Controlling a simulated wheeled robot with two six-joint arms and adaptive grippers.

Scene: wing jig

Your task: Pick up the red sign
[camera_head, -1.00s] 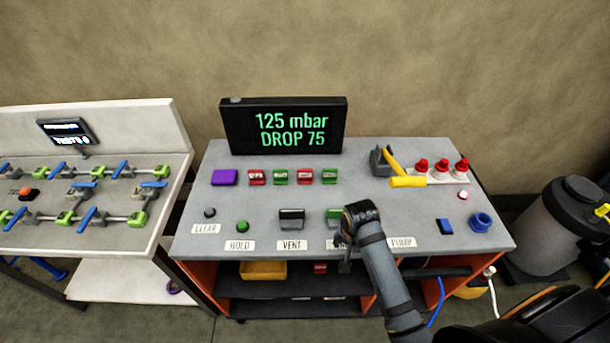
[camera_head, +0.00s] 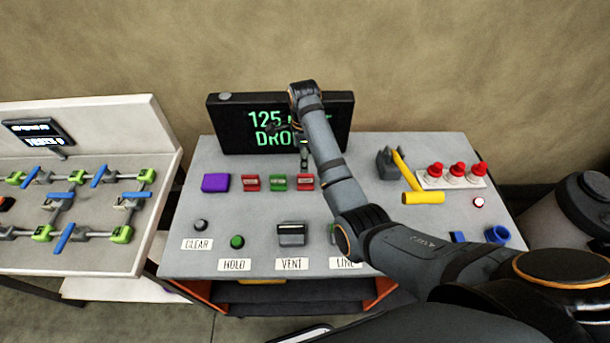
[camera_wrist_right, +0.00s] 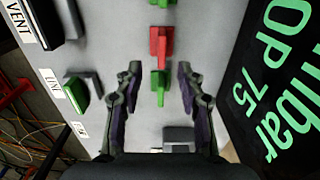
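Two small red signs stand in a row with green ones on the grey bench top. The left red sign (camera_head: 250,183) is at the row's left end. The other red sign (camera_head: 306,182) is just below my right gripper (camera_head: 304,158). In the right wrist view my right gripper (camera_wrist_right: 159,70) is open and empty. A green sign (camera_wrist_right: 158,90) lies between its fingers, and a red sign (camera_wrist_right: 158,46) is just beyond the fingertips. Another green sign (camera_head: 278,183) stands between the two red ones. My right arm hides the right end of the row. My left gripper is not in view.
A black display (camera_head: 235,125) stands behind the row, partly hidden by my arm. A purple block (camera_head: 216,183) is left of the row. A yellow-handled tool (camera_head: 423,198) and red-topped pieces (camera_head: 457,170) are to the right. Buttons and labels line the front.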

